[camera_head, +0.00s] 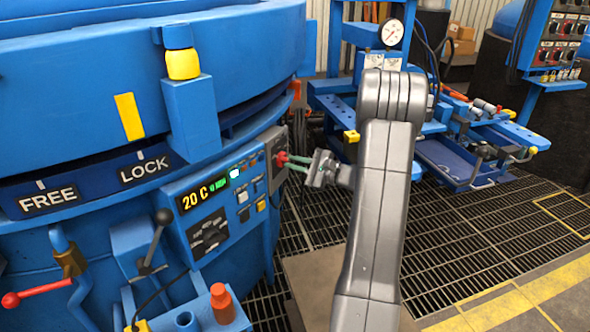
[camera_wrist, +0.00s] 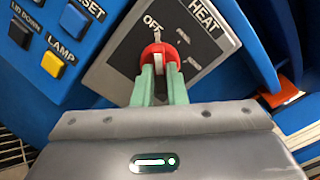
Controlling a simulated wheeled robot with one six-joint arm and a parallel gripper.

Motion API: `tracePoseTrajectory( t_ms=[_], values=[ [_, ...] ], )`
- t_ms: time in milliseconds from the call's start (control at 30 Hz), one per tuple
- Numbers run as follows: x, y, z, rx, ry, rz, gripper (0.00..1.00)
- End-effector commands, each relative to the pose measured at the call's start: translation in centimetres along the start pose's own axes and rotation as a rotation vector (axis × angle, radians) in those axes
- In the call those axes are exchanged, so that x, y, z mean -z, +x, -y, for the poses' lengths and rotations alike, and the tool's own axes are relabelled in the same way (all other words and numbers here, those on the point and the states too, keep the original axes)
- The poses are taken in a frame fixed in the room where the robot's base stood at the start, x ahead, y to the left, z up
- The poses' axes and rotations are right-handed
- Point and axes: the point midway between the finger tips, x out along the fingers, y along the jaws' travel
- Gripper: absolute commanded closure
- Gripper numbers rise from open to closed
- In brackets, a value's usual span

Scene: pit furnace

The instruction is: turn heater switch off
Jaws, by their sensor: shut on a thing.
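The heater switch is a red rotary knob (camera_wrist: 159,52) on a grey plate (camera_wrist: 207,42) marked HEAT. In the wrist view its light pointer is towards the OFF label (camera_wrist: 152,23). My gripper (camera_wrist: 162,72) has its two green fingers shut on the knob's sides. In the head view the red knob (camera_head: 281,159) is at the right end of the furnace's control panel, and my gripper (camera_head: 287,160) reaches it from the right. The fingers hide the knob's lower part.
The blue panel has a display (camera_head: 205,193) reading 20 C and several buttons. A yellow LAMP button (camera_wrist: 52,64) is left of the plate. A lever (camera_head: 152,240) stands below the LOCK label. A workbench (camera_head: 445,150) is behind my arm; grating floor (camera_head: 490,230) is clear.

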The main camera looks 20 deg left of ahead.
Motion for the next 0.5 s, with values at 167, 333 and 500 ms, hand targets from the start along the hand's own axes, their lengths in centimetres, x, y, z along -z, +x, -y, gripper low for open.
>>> tracePoseTrajectory(
  t_ms=[167, 333, 500],
  values=[
    [0.08, -0.02, -0.13, -0.002, -0.044, 0.0, 1.0],
    [0.04, -0.03, -0.09, -0.002, -0.058, -0.001, 1.0],
    [0.02, -0.03, -0.07, -0.002, -0.059, -0.001, 1.0]
  ],
)
